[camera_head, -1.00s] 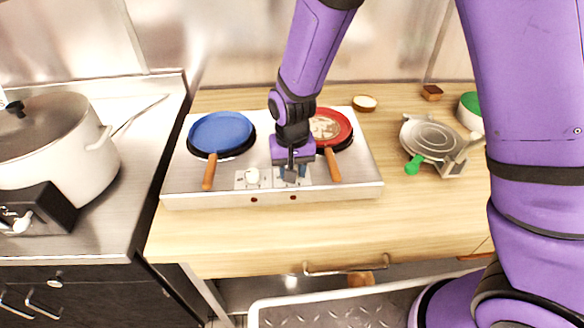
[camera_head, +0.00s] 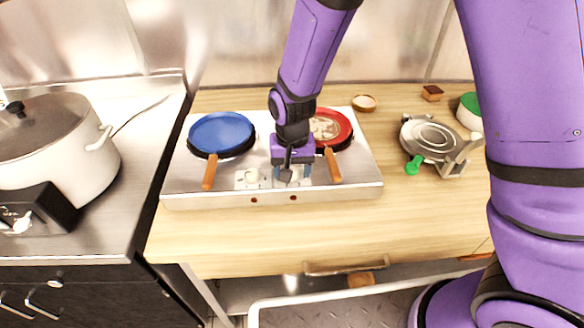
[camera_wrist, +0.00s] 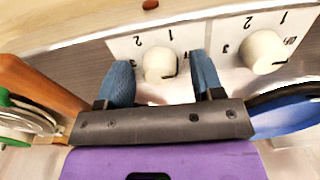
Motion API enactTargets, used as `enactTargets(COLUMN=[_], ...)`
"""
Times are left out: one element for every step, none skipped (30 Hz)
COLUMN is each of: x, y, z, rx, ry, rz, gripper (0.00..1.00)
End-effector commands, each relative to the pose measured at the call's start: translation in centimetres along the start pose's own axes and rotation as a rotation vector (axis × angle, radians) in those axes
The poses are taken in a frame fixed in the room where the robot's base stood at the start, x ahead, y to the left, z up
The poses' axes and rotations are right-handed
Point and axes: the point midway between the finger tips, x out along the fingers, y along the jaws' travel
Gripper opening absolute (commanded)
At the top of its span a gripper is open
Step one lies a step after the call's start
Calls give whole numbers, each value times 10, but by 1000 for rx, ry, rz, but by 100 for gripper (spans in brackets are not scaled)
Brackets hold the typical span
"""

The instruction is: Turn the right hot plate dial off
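The hot plate (camera_head: 345,190) is a wide silver unit with two white dials on its front panel. My gripper (camera_head: 291,174) is over its right dial, which my gripper hides in the head view. In the wrist view, which looks upside down, the right dial (camera_wrist: 158,64) lies between my two blue fingers, with a narrow gap visible on each side. The fingers are open. The left dial (camera_head: 252,176) is free and also shows in the wrist view (camera_wrist: 262,52), outside the fingers.
A blue pan (camera_head: 222,131) sits on the left burner and a red pan (camera_head: 336,126) on the right. Their orange handles point forward, either side of the dials. A waffle iron (camera_head: 430,138) stands at right. A large pot (camera_head: 60,140) is at left. The front counter is clear.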

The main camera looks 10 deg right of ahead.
Motion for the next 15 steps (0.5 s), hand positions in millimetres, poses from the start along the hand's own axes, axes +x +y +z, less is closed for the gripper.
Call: enactTargets(x=[0, 0, 0, 0, -1, -3, -5, -7, -11, -15, -20, -27, -32, -38, -46], y=[0, 0, 0, 0, 0, 0, 0, 0, 0, 0, 0, -1, -1, -1, -1], z=[0, 0, 0, 0, 0, 0, 0, 0, 0, 0, 0, 0, 0, 0, 0], rx=[0, 0, 0, -1, -1, -1, -1, -1, 0, 0, 0, -1, -1, -2, -2], ry=[-1, -1, -1, -1, -1, 0, 0, 0, 1, 2, 2, 3, 3, 3, 4], rz=[0, 0, 0, 0, 0, 0, 0, -1, -1, -2, -2, -3, -3, -3, -3], gripper=[61, 61, 61, 61, 61, 61, 61, 61, 61, 61, 61, 61, 61, 61, 61])
